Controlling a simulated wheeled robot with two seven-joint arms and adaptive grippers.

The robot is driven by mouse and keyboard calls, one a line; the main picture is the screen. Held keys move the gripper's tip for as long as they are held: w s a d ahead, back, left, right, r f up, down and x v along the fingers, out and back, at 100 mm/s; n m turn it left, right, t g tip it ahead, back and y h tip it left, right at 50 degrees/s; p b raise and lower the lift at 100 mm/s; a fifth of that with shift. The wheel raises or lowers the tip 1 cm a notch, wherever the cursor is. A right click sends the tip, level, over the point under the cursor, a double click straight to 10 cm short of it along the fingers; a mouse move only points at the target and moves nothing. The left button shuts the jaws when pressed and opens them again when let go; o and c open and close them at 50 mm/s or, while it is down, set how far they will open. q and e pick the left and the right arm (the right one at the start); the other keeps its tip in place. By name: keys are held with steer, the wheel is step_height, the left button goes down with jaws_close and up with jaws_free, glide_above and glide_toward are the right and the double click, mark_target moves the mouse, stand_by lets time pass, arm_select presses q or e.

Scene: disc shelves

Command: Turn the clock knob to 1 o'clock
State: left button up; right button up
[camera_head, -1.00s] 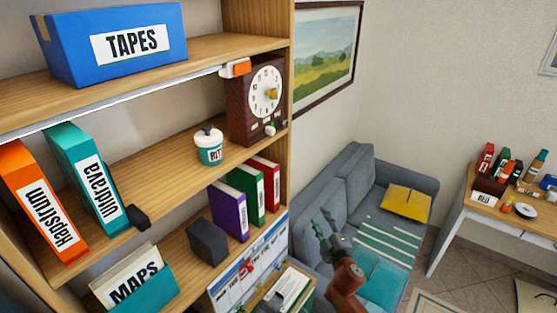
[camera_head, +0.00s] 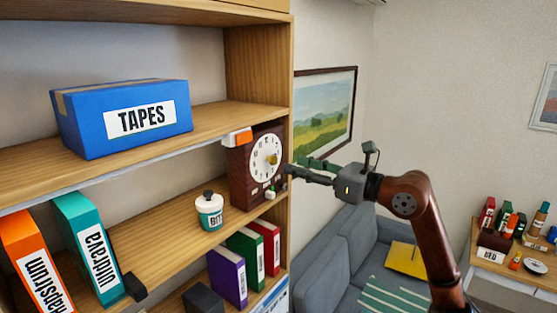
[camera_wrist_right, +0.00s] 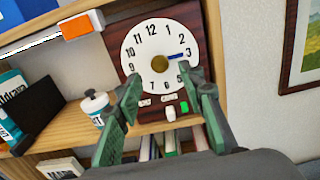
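The clock (camera_head: 240,178) is a dark red-brown box with a white numbered face, standing upright at the right end of the middle shelf. Its round yellow knob (camera_head: 272,159) sits at the face's centre; it also shows in the wrist view (camera_wrist_right: 160,64). A short blue pointer (camera_wrist_right: 176,57) extends from the knob to about the 3. My right gripper (camera_head: 293,167) is in front of the clock, to its right in the head view. In the wrist view its green fingers (camera_wrist_right: 166,85) are spread and empty, pointing at the face, apart from the knob. My left gripper is not in view.
An orange-and-white object (camera_head: 237,137) sits at the clock's top left. Small controls, one green (camera_wrist_right: 184,107), lie below the dial. The shelf's side panel edge is close right of the clock.

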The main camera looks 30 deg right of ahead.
mark_target(275, 160)
steer(key=p+x, duration=0.2)
steer(key=x, duration=0.4)
steer(key=shift+w+a, duration=0.25)
steer(key=shift+w, duration=0.25)
steer(key=shift+f, duration=0.1)
steer(key=shift+c, duration=0.2)
jaws_close()
